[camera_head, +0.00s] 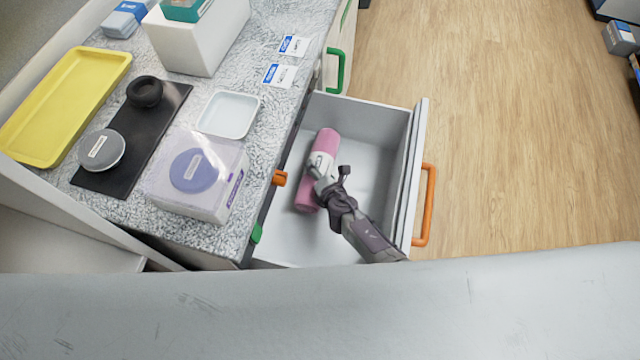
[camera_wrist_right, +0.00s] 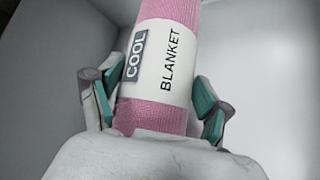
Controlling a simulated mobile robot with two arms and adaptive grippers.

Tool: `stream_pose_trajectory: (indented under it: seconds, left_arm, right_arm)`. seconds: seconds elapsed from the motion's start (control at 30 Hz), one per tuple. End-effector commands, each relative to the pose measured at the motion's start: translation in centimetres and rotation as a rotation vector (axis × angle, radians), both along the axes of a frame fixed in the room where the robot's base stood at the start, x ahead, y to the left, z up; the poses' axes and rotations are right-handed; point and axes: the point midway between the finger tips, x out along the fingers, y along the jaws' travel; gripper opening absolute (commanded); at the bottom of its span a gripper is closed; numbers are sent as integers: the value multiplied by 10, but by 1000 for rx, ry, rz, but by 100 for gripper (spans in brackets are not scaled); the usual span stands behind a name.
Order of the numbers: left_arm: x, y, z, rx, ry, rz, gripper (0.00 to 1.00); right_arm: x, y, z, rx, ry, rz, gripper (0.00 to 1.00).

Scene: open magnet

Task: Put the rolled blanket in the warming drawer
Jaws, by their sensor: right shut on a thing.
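The rolled blanket (camera_head: 327,143) is a pink roll with a white band. In the right wrist view the blanket (camera_wrist_right: 165,60) bears a label reading "COOL BLANKET". My right gripper (camera_head: 322,178) is around the roll at its band, and in the wrist view its teal-padded fingers (camera_wrist_right: 158,108) are on either side of it. The roll is inside the open drawer (camera_head: 370,119), which has an orange handle (camera_head: 429,205). I cannot tell whether the roll touches the drawer floor. My left gripper is out of view.
The counter (camera_head: 270,105) at left holds a yellow tray (camera_head: 60,105), a black mat (camera_head: 165,115), a white dish (camera_head: 228,115) and a clear-topped box (camera_head: 195,180). A green handle (camera_head: 335,70) is on the cabinet beyond.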

Motion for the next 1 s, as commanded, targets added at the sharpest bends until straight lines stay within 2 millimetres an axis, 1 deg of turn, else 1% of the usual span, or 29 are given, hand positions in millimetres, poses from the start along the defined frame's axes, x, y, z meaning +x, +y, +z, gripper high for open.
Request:
stream_pose_trajectory:
  seconds: [0.03,0.17,0.4,0.47,0.7,0.83,0.87,0.9,0.97,1.0]
  left_arm:
    - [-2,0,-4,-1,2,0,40]
    - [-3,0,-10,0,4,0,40]
    - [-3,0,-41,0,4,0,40]
    - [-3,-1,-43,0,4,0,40]
    - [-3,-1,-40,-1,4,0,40]
    - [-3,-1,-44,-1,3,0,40]
    - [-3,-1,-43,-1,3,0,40]
    - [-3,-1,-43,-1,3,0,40]
    - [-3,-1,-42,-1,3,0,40]
    - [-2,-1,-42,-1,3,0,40]
  right_arm:
    - [3,3,-1,2,-3,0,21]
    - [4,4,-8,2,-2,0,21]
    - [4,4,-41,0,-3,0,21]
    - [4,4,-43,1,-3,0,21]
    - [4,4,-40,1,-3,-1,21]
    - [4,4,-45,0,-3,0,21]
    - [3,3,-45,0,-1,-1,81]
    - [3,3,-44,0,-1,-1,88]
    - [2,3,-44,0,-1,-1,98]
    - [3,3,-44,0,-1,-1,100]
